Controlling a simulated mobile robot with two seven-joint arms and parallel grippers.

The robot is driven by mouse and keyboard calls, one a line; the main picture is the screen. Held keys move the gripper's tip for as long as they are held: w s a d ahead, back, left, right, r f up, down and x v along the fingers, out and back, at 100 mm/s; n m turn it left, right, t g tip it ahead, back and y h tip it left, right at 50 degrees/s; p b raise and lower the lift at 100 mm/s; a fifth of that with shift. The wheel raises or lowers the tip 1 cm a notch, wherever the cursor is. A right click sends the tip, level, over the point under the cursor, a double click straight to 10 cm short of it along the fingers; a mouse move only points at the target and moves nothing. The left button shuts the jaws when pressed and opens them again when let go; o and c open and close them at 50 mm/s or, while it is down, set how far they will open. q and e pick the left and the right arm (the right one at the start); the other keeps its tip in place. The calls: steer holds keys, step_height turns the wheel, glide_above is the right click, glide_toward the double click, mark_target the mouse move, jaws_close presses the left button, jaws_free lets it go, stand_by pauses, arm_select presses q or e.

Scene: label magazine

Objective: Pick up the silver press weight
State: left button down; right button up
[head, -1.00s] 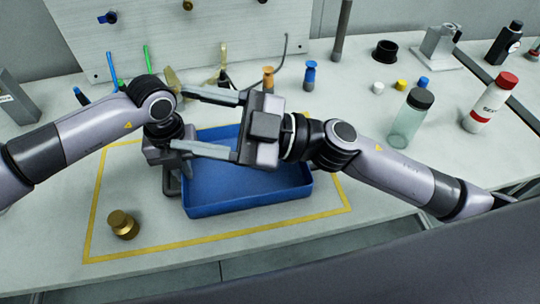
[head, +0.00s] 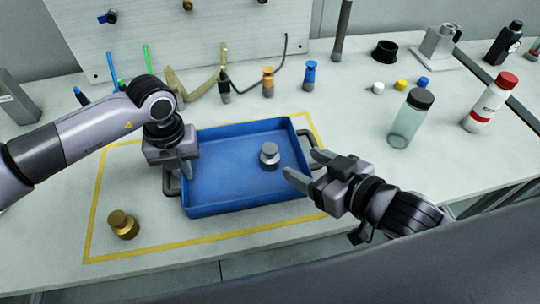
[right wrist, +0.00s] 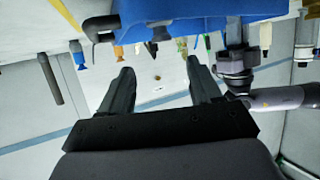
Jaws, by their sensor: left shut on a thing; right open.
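The silver press weight (head: 269,157), a short cylinder with a knob on top, stands upright in the right part of the blue tray (head: 215,195). My right gripper (head: 304,164) is open and empty, at the tray's right side, just right of the weight and apart from it.
A brass weight (head: 123,225) stands left of the tray, inside the yellow outline. Small orange (head: 268,82) and blue (head: 310,76) tools stand behind the tray. A greenish bottle (head: 410,120) and a white red-capped bottle (head: 490,105) stand at right. The tray is otherwise empty.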

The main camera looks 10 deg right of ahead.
mark_target(270, 148)
steer(key=shift+x, duration=5.85)
steer(key=shift+s+a, duration=0.1)
steer(key=shift+a, duration=0.1)
jaws_close()
